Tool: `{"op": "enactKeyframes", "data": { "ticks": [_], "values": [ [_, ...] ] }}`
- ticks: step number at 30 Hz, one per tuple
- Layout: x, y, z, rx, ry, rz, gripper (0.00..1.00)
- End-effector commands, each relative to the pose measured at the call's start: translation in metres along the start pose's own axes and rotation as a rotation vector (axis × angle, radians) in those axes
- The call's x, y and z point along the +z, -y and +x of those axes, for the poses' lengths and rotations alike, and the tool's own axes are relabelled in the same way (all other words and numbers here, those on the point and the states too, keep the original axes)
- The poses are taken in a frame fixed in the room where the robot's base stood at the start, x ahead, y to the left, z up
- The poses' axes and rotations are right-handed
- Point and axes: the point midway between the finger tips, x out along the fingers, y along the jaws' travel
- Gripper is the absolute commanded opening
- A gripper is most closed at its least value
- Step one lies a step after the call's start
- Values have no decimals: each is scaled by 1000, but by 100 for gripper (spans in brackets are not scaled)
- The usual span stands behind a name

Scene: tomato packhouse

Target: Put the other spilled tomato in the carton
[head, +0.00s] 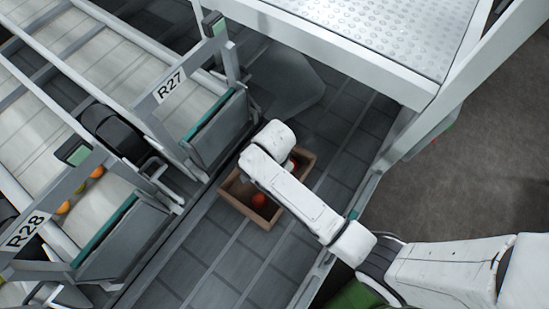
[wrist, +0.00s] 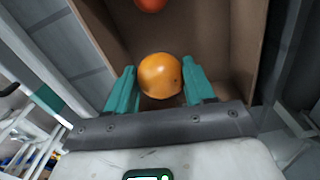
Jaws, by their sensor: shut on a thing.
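An orange tomato (wrist: 160,76) sits between the two teal fingers of my gripper (wrist: 159,68), which is shut on it. The brown carton (head: 241,206) stands on the grey conveyor, partly hidden under my arm. In the wrist view the carton (wrist: 240,40) is behind and around the held tomato, so the tomato is over or inside its opening; its height above the carton floor is unclear. A red tomato (head: 259,200) lies in the carton and shows at the top of the wrist view (wrist: 151,4). My fingers are hidden by my arm in the head view.
Chutes labelled R27 (head: 171,87) and R28 (head: 25,232) end at the left of the conveyor. Several orange and yellow tomatoes (head: 97,172) lie on the R28 side. A white frame with a dimpled plate (head: 380,32) stands at upper right. The conveyor below the carton is clear.

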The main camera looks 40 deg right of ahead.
Motion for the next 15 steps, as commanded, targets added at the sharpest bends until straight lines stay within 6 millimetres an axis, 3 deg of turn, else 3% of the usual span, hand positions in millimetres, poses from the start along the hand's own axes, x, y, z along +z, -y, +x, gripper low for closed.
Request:
{"op": "enactKeyframes", "data": {
  "ticks": [15],
  "values": [
    [0,0,60,0,0,0,39]
  ]
}}
